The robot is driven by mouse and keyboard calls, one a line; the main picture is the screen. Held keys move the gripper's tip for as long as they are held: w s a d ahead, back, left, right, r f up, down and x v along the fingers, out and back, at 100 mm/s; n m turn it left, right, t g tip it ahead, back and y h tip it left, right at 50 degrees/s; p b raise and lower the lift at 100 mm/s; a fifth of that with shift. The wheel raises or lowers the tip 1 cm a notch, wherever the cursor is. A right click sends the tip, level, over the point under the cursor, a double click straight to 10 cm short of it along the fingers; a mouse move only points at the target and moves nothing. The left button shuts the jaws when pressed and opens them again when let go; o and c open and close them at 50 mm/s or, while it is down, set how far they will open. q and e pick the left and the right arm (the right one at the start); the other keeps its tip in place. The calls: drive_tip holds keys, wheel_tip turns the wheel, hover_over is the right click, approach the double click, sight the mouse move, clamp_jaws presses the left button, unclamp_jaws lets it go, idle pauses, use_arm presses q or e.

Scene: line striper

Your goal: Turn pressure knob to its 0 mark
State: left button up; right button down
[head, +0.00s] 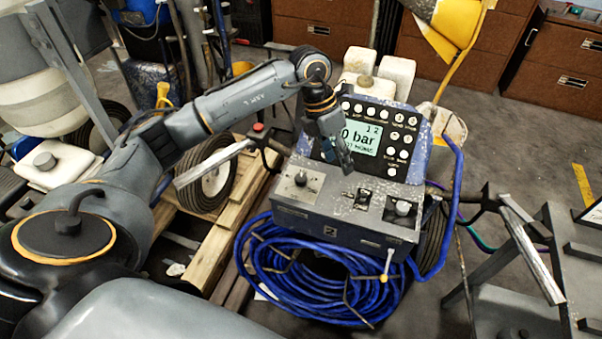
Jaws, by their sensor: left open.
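The line striper's control box (340,220) stands in the middle of the head view. A knob on a pale dial plate (300,181) sits at the left of its top, and another dark-based knob (403,208) sits at the right. I cannot read the labels, so which one is the pressure knob is unclear. The display (360,138) reads "0 bar". My left gripper (346,168) is open and points down in front of the display, right of and above the left knob, apart from it. It covers part of the panel. My right gripper is not in view.
Small switches (363,196) sit between the two knobs. A coiled blue hose (315,275) hangs below the box. The machine's handlebars reach out on both sides. A wooden pallet (215,230) lies at the left, and a grey metal stand (575,270) is at the right.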

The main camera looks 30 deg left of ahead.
sight(301, 177)
use_arm(q)
drive_tip(key=a+r+n+y, duration=0.15)
drive_tip(key=a+y, duration=0.25)
drive_tip(key=a, duration=0.5)
drive_tip(key=shift+m+g, duration=0.25)
drive_tip(key=shift+g, duration=0.05)
drive_tip(key=f+p, duration=0.1)
drive_tip(key=f, duration=0.5)
drive_tip(key=f+p, duration=0.1)
drive_tip(key=f, duration=0.6)
drive_tip(key=shift+s+a, duration=0.15)
drive_tip(key=shift+s, duration=0.05)
clamp_jaws()
